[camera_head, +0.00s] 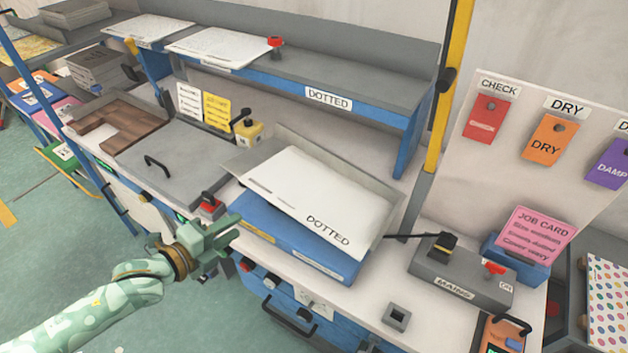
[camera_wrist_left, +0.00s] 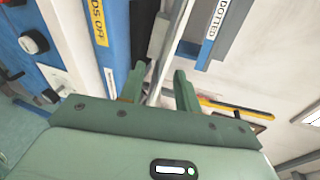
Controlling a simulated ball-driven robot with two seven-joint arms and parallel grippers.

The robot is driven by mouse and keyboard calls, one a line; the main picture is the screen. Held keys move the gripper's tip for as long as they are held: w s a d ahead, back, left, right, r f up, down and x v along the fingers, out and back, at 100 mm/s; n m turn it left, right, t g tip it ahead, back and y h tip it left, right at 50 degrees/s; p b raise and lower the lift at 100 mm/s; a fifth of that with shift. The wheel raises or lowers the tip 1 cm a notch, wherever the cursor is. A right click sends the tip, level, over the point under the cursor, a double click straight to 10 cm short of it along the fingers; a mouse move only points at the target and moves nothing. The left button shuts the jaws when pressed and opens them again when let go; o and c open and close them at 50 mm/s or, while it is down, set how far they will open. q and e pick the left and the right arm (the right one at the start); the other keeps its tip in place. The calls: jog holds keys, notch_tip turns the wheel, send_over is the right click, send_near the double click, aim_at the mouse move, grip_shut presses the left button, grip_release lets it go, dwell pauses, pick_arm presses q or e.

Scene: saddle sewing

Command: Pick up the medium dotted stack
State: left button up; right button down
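White paper stacks lie on the blue-edged grey shelf (camera_head: 330,72) labelled DOTTED: one stack (camera_head: 215,46) at its left part, and another (camera_head: 148,31) farther left. A large white sheet or stack marked DOTTED (camera_head: 310,195) lies in a grey tray on a blue machine. I cannot tell which one is medium. My left gripper (camera_head: 224,234) is beside the machine's front left corner, apart from the paper. In the left wrist view its two fingers (camera_wrist_left: 160,78) stand apart with nothing between them. My right gripper is not in view.
A grey lidded box (camera_head: 175,165) with a handle stands left of the machine. A red switch (camera_head: 210,206) sits near my left gripper. A grey MAINS box (camera_head: 460,275) and a pink job card (camera_head: 535,235) stand at the right. A yellow post (camera_head: 450,90) rises behind.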

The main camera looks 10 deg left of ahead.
pick_arm(q)
jog(key=w+d+r+m, duration=0.1)
jog(key=d+r, duration=0.1)
jog(key=b, duration=0.2)
send_near(289, 194)
jog(key=shift+h, duration=0.3)
jog(key=w, duration=0.1)
jog(key=w+f, duration=0.1)
jog(key=w+d, duration=0.1)
jog(key=w, duration=0.1)
jog(key=shift+f, duration=0.25)
jog(key=x, duration=0.6)
jog(key=shift+s+d+f, duration=0.1)
jog(key=shift+s+d, duration=0.15)
grip_shut()
